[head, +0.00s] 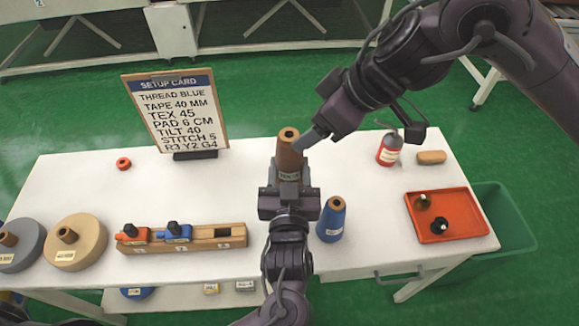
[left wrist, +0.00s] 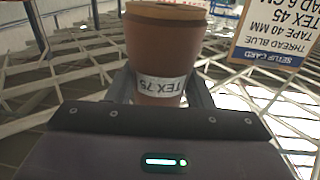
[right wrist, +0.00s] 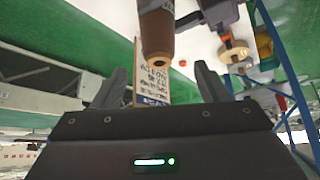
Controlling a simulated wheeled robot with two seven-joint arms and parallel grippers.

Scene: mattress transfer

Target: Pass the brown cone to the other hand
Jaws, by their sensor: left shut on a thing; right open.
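The brown cone (head: 289,155) is upright above the middle of the white table, with a label at its lower part. My left gripper (head: 290,185) is shut on its lower part. In the left wrist view the cone (left wrist: 166,55) stands between the fingers, and its label reads TEX 75. My right gripper (head: 312,138) is beside the cone's upper part, on its right. In the right wrist view my right gripper (right wrist: 160,85) is open, and the cone's narrow end (right wrist: 157,40) is ahead, around the gap between the fingertips. Whether they touch is unclear.
A blue cone (head: 332,219) stands right of my left gripper. The setup card (head: 176,115) stands at the back left. A wooden block with holders (head: 205,246) is at the front. A red tray (head: 462,200), red bottle (head: 389,150) and brown block (head: 431,157) are at the right.

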